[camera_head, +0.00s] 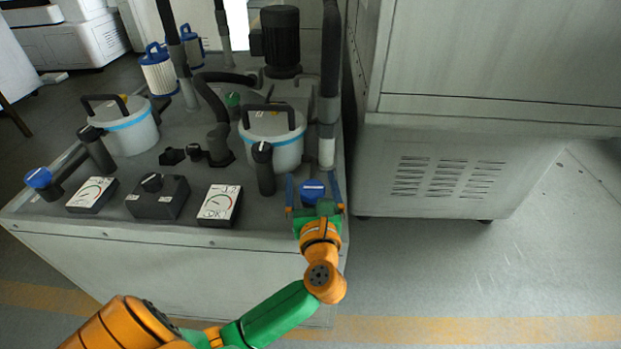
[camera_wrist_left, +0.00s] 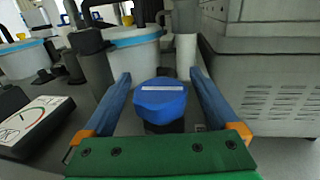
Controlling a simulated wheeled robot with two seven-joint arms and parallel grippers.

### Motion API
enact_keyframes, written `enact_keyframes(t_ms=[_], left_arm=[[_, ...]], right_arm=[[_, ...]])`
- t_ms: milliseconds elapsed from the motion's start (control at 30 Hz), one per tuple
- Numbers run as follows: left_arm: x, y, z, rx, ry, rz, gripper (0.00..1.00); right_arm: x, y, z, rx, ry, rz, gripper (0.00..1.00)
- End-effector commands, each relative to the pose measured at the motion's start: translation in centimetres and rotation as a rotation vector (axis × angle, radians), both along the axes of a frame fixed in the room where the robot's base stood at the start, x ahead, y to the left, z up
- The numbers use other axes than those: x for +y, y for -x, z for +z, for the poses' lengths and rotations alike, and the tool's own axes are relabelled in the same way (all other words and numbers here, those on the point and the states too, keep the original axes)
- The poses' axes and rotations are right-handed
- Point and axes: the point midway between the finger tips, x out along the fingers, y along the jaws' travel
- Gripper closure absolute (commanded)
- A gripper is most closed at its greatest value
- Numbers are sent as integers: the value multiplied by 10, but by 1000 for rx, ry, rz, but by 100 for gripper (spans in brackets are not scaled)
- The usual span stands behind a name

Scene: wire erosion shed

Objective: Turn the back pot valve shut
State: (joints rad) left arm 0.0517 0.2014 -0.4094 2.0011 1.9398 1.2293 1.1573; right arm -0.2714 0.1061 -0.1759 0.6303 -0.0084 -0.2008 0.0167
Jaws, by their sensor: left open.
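A blue valve knob (camera_head: 312,190) with a white bar on top stands at the right front of the grey unit, close to the right-hand pot (camera_head: 272,150). My left gripper (camera_head: 312,178) is open, with one blue finger on each side of this knob. In the left wrist view the knob (camera_wrist_left: 160,101) sits between the fingers with a gap on both sides, and its white bar runs across the picture. A second blue knob (camera_head: 38,177) is at the left front, near the other pot (camera_head: 130,130). No label shows which pot is the back one. My right gripper is out of view.
Two dial gauges (camera_head: 219,203) (camera_head: 91,193) and a black knob box (camera_head: 158,196) line the unit's front. A dark upright handle (camera_head: 264,168) and a pipe (camera_head: 327,145) stand near the gripper. A large grey cabinet (camera_head: 455,170) is to the right.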

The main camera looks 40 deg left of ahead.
Motion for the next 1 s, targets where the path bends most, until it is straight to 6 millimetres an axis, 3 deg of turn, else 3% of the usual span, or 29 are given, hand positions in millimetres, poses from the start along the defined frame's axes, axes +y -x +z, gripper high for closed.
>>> enact_keyframes(t_ms=[300, 367, 633, 1000], left_arm=[[7, -7, 0, 0, 0, 0, 6], [6, -7, 0, -1, -1, 0, 19], [6, -7, 0, 0, -1, 0, 92], [5, -8, 2, 3, -2, -80, 92]], right_arm=[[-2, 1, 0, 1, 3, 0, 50], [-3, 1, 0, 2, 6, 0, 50], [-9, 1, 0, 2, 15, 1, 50], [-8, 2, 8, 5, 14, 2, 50]])
